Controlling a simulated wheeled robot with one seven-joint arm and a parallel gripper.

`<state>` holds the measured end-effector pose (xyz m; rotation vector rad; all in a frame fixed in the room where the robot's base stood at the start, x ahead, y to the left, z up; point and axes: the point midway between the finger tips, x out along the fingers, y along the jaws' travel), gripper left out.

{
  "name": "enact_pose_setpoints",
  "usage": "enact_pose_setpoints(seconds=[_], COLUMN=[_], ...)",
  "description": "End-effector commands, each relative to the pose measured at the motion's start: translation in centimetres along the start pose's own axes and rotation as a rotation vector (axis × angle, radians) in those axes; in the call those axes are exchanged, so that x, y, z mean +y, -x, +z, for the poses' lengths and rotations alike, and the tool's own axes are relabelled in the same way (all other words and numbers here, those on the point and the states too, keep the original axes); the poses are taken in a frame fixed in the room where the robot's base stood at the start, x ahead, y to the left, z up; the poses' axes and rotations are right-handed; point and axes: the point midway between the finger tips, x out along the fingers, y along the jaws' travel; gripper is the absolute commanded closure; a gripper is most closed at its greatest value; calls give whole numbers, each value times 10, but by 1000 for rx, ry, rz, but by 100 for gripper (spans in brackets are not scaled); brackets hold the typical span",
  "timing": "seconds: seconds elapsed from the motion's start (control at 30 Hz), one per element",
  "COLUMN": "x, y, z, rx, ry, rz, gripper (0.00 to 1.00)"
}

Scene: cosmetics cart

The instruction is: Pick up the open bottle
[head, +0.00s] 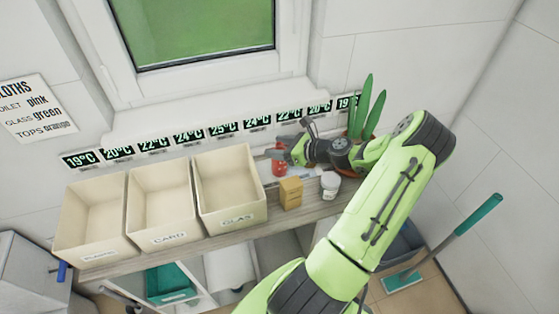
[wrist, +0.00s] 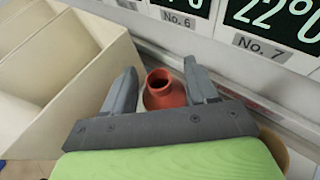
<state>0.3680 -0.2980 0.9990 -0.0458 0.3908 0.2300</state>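The open bottle (head: 279,168) is small and red, standing on the shelf top just right of the rightmost cream bin. In the wrist view the bottle (wrist: 166,97) shows its round, uncapped neck from above. My gripper (head: 277,153) is over the bottle in the head view and hides its upper part. In the wrist view my gripper (wrist: 161,80) is open, with one grey finger on each side of the bottle. A gap shows at the left finger; the right finger is very near the bottle, and contact there cannot be told. The bottle's base is hidden.
Cream bins stand left: one marked plastic (head: 62,247), one card (head: 134,238), one glass (head: 205,218). A tan box (head: 291,193) and a white jar (head: 330,186) stand in front of my gripper. A green plant (head: 368,105) is behind my arm. The wall is close behind.

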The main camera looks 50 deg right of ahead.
Motion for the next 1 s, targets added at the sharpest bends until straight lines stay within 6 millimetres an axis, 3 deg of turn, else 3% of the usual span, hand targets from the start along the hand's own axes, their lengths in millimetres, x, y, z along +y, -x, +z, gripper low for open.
enact_pose_setpoints(seconds=[0.03,0.23,0.57,0.77,1.0], x=[0,0,0,-1,-1], y=[0,0,3,20,49], z=[0,0,7,45,117], rx=[1,1,1,2,2], ry=[0,0,3,7,7], rz=[0,0,-1,-3,-3], gripper=[57,87,87,88,87])
